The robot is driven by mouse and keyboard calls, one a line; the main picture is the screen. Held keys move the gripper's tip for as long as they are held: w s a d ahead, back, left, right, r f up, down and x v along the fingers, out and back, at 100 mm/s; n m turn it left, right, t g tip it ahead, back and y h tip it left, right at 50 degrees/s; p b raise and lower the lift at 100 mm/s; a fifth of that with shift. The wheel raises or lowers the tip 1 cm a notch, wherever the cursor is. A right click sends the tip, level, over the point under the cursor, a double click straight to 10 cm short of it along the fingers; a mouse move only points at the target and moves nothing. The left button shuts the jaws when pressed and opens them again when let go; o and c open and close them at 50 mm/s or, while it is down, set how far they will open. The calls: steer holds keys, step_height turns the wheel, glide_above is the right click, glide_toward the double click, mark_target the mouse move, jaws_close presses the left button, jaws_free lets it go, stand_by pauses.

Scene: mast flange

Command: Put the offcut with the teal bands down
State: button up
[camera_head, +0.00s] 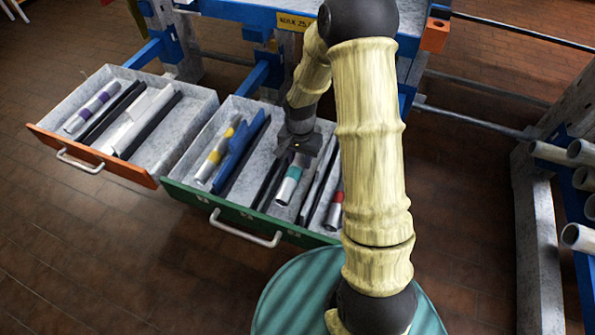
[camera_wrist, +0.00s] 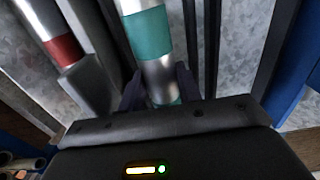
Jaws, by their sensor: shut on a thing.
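The offcut with the teal bands (camera_head: 291,180) is a silver tube in the green-fronted drawer (camera_head: 205,198), lying lengthwise between dark dividers. It also shows in the wrist view (camera_wrist: 157,70), running up from between the fingers, with one wide teal band and another at the jaws. My gripper (camera_head: 296,153) is over its far end in the head view, and in the wrist view my gripper (camera_wrist: 160,92) is shut on it with a finger on each side. Whether the tube touches the drawer floor I cannot tell.
In the same drawer lie a yellow-banded tube (camera_head: 217,152) beside a blue divider (camera_head: 240,152) and a red-banded tube (camera_head: 334,211). An orange-fronted drawer (camera_head: 97,160) at the left holds a purple-banded tube (camera_head: 92,107). Pipes (camera_head: 580,238) stick out of a rack at the right.

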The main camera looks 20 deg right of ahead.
mark_target(300, 169)
steer(key=shift+f+b, duration=1.25)
steer(key=shift+f, duration=1.2)
steer(key=o, duration=1.1)
steer(key=shift+f, duration=0.15)
step_height(300, 169, up, 12)
steer(key=p, duration=0.6)
steer(key=shift+r, duration=0.2)
